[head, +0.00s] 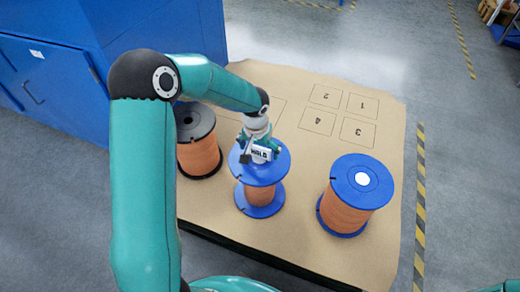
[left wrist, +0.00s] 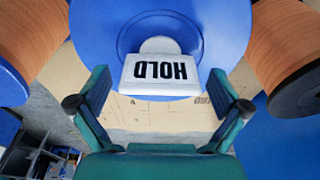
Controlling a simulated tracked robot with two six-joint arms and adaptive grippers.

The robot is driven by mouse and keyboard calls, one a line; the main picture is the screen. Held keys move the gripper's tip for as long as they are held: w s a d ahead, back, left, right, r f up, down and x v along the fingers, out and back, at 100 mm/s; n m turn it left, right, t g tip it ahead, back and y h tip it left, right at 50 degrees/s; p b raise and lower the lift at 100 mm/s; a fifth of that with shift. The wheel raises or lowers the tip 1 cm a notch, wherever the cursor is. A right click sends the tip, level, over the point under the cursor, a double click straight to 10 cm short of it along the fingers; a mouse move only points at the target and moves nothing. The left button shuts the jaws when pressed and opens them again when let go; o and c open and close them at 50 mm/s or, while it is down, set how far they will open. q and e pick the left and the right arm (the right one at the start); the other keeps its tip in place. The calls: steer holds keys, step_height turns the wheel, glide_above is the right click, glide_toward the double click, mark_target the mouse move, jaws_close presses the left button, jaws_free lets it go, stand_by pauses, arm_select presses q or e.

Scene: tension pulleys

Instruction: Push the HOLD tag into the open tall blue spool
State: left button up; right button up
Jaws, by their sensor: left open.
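The white HOLD tag (head: 261,155) is at the middle of the top of the central blue spool (head: 276,172), which is wound with orange. In the left wrist view the tag (left wrist: 160,76) shows its black lettering upside down, with a rounded white part behind it over the spool's centre (left wrist: 215,25). How deep the tag sits in the spool's hole is hidden. My left gripper (head: 259,144) is right above the tag, fingers spread, one to each side. In the left wrist view neither finger touches it. My right gripper is not in view.
Another blue spool (head: 362,182) with a white centre stands at the right; a black-flanged spool (head: 194,121) stands at the left, close to my arm. The tan table top (head: 300,235) has numbered squares at the back, which are empty. A blue cabinet (head: 50,70) is behind left.

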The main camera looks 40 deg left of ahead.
arm_select(q)
step_height(320, 180, up, 12)
steer(key=s, duration=0.1)
steer(key=shift+s+d, duration=0.25)
steer(key=shift+s, duration=0.1)
steer(key=shift+f, duration=0.15)
steer(key=s+d+f+g+h+p, duration=0.1)
steer(key=s+d+f+h+p, duration=0.3)
steer(key=s+d+f+p, duration=0.7)
steer(key=shift+s+d+f+m+p, duration=0.3)
steer(key=shift+s+d+f+m, duration=0.1)
steer(key=shift+s+d+f, duration=2.9)
steer(key=shift+s+d+r, duration=0.3)
steer(key=shift+d+r, duration=0.15)
steer(key=shift+d, duration=0.1)
